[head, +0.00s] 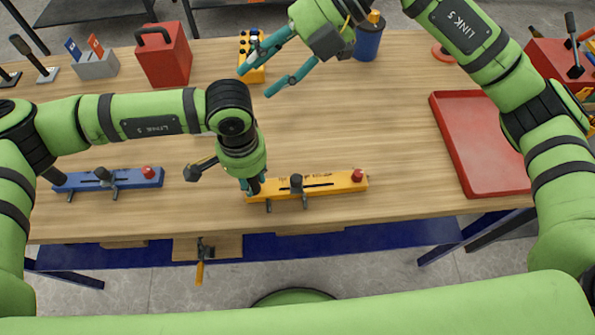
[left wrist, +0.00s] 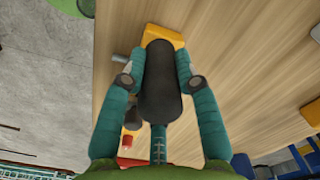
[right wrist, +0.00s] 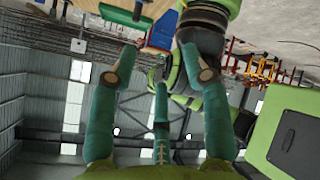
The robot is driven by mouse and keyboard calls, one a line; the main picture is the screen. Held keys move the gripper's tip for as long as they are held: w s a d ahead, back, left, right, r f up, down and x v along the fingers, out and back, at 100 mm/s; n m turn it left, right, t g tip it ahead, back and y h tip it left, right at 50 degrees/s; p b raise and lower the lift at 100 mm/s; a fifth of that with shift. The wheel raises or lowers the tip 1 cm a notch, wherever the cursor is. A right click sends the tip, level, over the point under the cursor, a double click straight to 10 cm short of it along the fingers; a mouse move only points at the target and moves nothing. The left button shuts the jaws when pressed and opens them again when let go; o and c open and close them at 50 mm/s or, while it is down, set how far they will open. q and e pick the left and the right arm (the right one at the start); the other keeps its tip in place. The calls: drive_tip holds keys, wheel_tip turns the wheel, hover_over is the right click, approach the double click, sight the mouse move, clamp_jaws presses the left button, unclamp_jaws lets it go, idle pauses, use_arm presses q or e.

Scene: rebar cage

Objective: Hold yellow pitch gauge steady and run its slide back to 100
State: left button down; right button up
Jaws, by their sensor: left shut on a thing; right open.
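The yellow pitch gauge (head: 325,187) lies near the table's front edge, with a slot along its top. Its slide knob (head: 296,182) is dark and stands around the middle of the gauge; a red knob (head: 357,175) is at the right end. My left gripper (head: 254,187) is at the gauge's left end, shut on its black grip, which fills the space between the fingers in the left wrist view (left wrist: 160,82). My right gripper (head: 256,81) is open and empty, in the air over the back of the table. The scale figures are too small to read.
A blue gauge (head: 110,180) lies to the left. A red tray (head: 480,140) is at the right. A red box (head: 163,56), a yellow block with black dots (head: 252,52) and a blue can (head: 369,42) stand at the back. The table between is clear.

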drive_tip(key=w+d+f+m+h, duration=0.2)
drive_tip(key=d+f+h, duration=0.1)
drive_tip(key=f+h, duration=0.25)
drive_tip(key=g+h, duration=0.2)
approach(296, 177)
drive_tip(key=x, duration=0.9)
drive_tip(key=shift+f, duration=0.15)
drive_tip(key=shift+s, duration=0.1)
clamp_jaws()
